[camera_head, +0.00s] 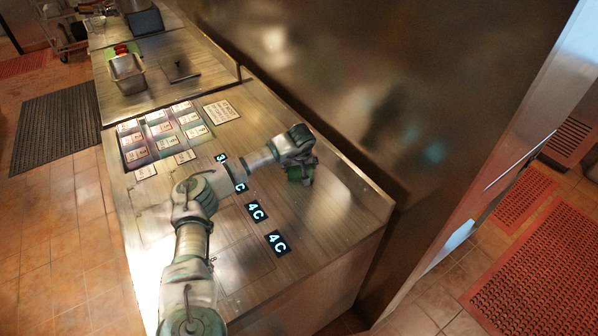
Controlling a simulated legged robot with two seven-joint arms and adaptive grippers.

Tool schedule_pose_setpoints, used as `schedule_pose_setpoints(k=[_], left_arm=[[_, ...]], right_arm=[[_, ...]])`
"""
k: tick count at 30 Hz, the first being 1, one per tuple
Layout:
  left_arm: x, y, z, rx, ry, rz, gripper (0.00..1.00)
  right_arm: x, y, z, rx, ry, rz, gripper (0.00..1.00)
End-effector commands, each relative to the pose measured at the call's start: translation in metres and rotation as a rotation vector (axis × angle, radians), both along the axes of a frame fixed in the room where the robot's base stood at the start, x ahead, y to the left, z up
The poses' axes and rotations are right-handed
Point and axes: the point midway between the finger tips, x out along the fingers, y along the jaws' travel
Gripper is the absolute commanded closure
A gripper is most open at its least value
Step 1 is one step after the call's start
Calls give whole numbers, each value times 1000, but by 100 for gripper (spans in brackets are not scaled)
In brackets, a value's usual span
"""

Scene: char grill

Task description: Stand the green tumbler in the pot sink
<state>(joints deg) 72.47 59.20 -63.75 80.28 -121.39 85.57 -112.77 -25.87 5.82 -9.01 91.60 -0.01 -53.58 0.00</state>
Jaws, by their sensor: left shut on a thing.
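My left gripper (302,163) is over the right part of the steel counter, shut on a small green thing. This looks like the green tumbler (298,175), mostly hidden by the gripper. Whether it touches the counter, and how it is tilted, I cannot tell. I cannot make out a pot sink in this view. My right gripper is not in view.
The steel counter (325,205) carries labelled cards and dark number tags such as 4C (277,243). A steel pan (127,72) stands on the farther counter, with a dark screen (145,22) behind. A tall steel wall (370,90) borders the right.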

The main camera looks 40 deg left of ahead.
Motion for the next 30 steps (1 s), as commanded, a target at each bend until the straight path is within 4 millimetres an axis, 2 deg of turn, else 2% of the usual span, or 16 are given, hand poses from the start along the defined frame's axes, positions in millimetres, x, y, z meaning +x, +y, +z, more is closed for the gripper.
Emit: schedule_pose_setpoints(k=[5,13,17,27,30], left_arm=[[0,1,4,1,1,0,52],[0,-2,38,2,-2,0,52],[-7,-27,38,3,1,-6,52],[-33,-114,46,2,0,-5,52],[-39,-132,47,1,0,-4,52]], right_arm=[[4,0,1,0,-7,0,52],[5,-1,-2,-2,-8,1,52],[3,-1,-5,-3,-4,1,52],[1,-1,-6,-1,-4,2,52],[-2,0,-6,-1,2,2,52]])
